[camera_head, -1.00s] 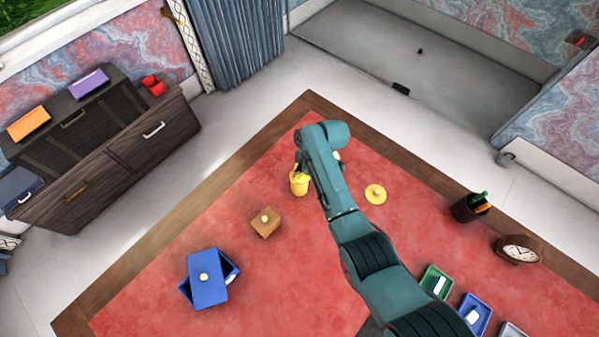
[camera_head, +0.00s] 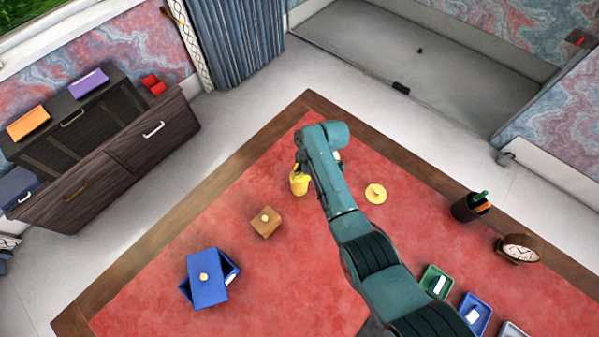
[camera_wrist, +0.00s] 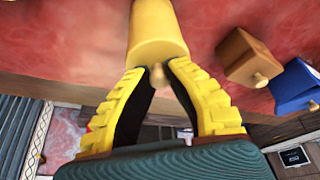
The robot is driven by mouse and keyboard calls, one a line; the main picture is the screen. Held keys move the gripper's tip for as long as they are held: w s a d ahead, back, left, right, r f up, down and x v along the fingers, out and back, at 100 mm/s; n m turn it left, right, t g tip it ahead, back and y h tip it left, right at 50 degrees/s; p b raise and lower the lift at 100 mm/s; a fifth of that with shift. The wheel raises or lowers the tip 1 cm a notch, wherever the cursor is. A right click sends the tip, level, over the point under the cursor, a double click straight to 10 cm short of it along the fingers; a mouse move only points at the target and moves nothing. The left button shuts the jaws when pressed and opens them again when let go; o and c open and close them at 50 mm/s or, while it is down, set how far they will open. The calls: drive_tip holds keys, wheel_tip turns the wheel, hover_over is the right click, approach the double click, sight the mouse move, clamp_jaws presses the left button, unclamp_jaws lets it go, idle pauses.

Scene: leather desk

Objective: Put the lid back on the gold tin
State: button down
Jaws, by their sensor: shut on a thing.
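The gold tin (camera_head: 299,187) stands on the red desk top, left of my forearm, and its body shows at the top of the wrist view (camera_wrist: 154,22). A gold lid (camera_wrist: 158,52) with a pale knob is at the near end of the tin, in line with it. I cannot tell whether it is fully seated. My gripper (camera_wrist: 159,76) is shut on the lid's knob, above the tin. A separate flat gold disc with a knob (camera_head: 375,194) lies on the desk to the right of my arm.
A brown box (camera_head: 265,223) and a blue box with a skewed lid (camera_head: 207,278) stand to the left. A pen cup (camera_head: 470,207), a clock (camera_head: 517,249) and small trays, one green (camera_head: 436,282), are at the right. The red surface between tin and brown box is clear.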

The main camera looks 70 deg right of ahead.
drive_tip(key=c, duration=0.5)
unclamp_jaws()
drive_tip(key=shift+c, duration=0.2)
drive_tip(key=shift+r+p, duration=3.15)
drive_tip(key=shift+r, duration=0.4)
clamp_jaws()
drive_tip(key=shift+f, duration=0.15)
